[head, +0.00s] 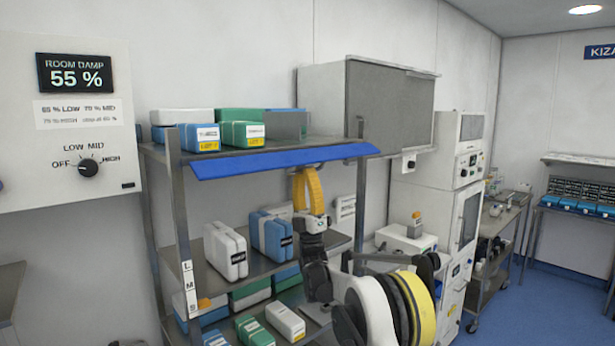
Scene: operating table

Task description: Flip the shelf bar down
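The shelf bar (265,162) is a long blue strip along the front edge of the top shelf of a metal rack.
Green, blue and white boxes (241,133) stand on the top shelf behind the bar. More boxes (226,250) fill the lower shelves. The rack's left front post (180,215) is near. A grey wall cabinet (388,103) hangs behind right. Blue floor (530,300) is clear at right.

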